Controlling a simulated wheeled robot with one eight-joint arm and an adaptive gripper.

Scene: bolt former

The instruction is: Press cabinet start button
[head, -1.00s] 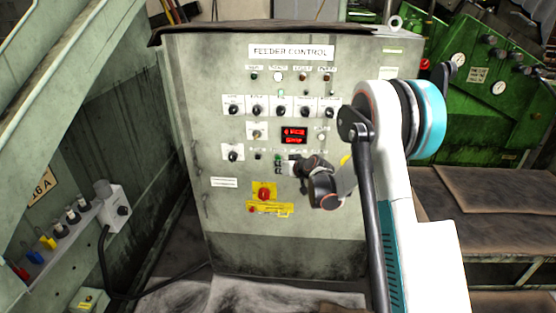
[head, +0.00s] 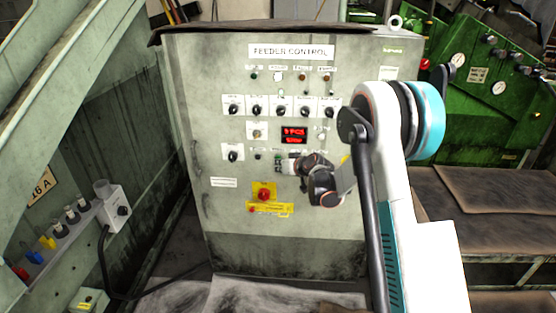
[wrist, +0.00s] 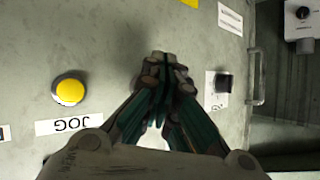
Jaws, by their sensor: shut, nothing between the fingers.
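The grey feeder control cabinet (head: 215,120) stands ahead of me. A small green button (head: 277,158) shows on its lower control row, just left of my gripper (head: 285,164); its lettering is too small to read. In the wrist view my gripper (wrist: 165,58) is shut and empty, its fingertips together and close to the panel. The fingers hide the panel part behind them, and I cannot tell whether they touch it. The wrist view shows a yellow button (wrist: 70,91) marked JOG to the left and a black knob (wrist: 223,82) to the right.
A red emergency stop (head: 264,194) on a yellow plate sits below the control row. A red-lit display (head: 294,134) and a row of knobs (head: 257,110) are above. A grey stair-like structure (head: 75,100) is left, and green machinery (head: 490,90) is right.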

